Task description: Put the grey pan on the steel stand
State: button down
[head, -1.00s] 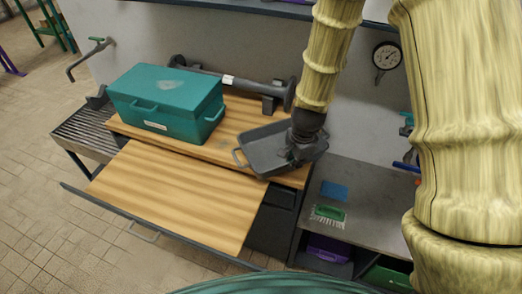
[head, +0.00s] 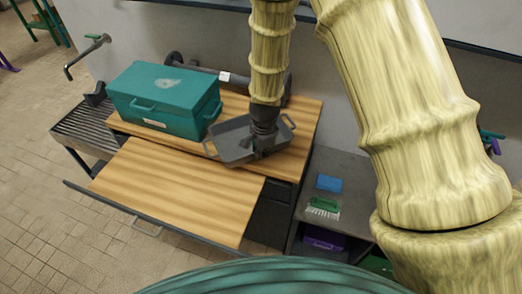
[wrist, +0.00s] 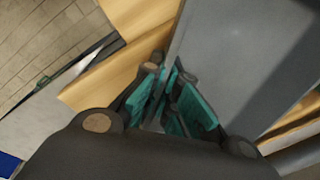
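The grey pan (head: 232,142) is a shallow rectangular tray with a loop handle at each end. It is over the right part of the wooden worktop; whether it touches the wood I cannot tell. My gripper (head: 262,152) is shut on the pan's near right wall. In the wrist view the teal finger pads (wrist: 175,105) close around the edge of the pan (wrist: 245,60). A slatted steel stand (head: 82,128) with legs is at the left end of the worktop, and its slats look bare.
A teal toolbox (head: 165,98) stands on the worktop (head: 285,165) between pan and slatted stand. A dark pipe lies behind it. A wooden drawer top (head: 180,190) juts out in front, clear. The grey bench (head: 350,165) at right holds a blue sponge (head: 329,183) and green brush (head: 323,206).

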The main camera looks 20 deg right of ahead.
jog(key=shift+d+f, duration=0.2)
jog(key=shift+f, duration=0.15)
jog(key=shift+a, duration=0.1)
jog(key=shift+f, duration=0.1)
jog(key=c, duration=1.7)
grip_release()
jog(key=shift+o, duration=0.3)
jog(key=shift+r, duration=0.2)
